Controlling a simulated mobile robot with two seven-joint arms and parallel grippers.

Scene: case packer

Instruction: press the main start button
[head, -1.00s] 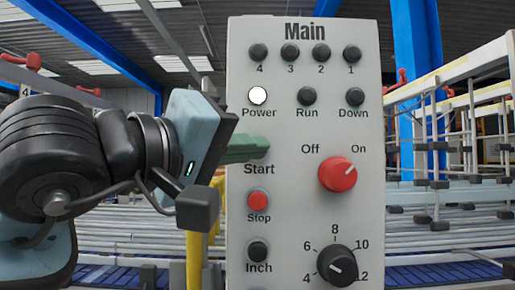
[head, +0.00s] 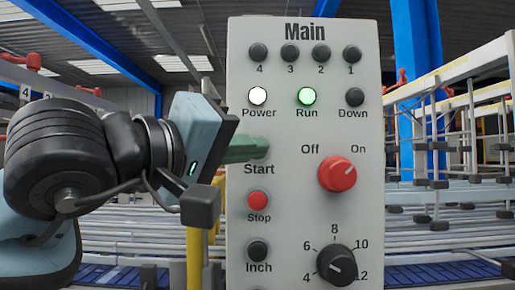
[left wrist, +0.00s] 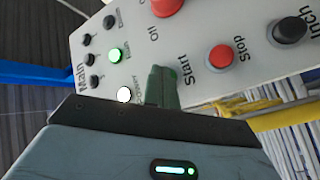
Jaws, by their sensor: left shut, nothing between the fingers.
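The grey Main control panel (head: 300,230) stands upright in front of me. My left gripper (head: 262,147) is shut and empty, its green fingers at the spot just above the Start label. The fingers hide the start button, so I cannot see how far it is pushed in. In the left wrist view the gripper (left wrist: 164,84) also covers the place beside the Start label. The Run lamp (head: 307,96) is lit green and the Power lamp (head: 258,96) is lit white. The Run lamp also shows green in the left wrist view (left wrist: 115,55). My right gripper is not in view.
Below the fingers are the red Stop button (head: 258,200) and the black Inch button (head: 258,250). To the right are the red Off/On knob (head: 338,174), its mark towards On, and a black numbered dial (head: 337,265). Conveyor rails lie behind the panel.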

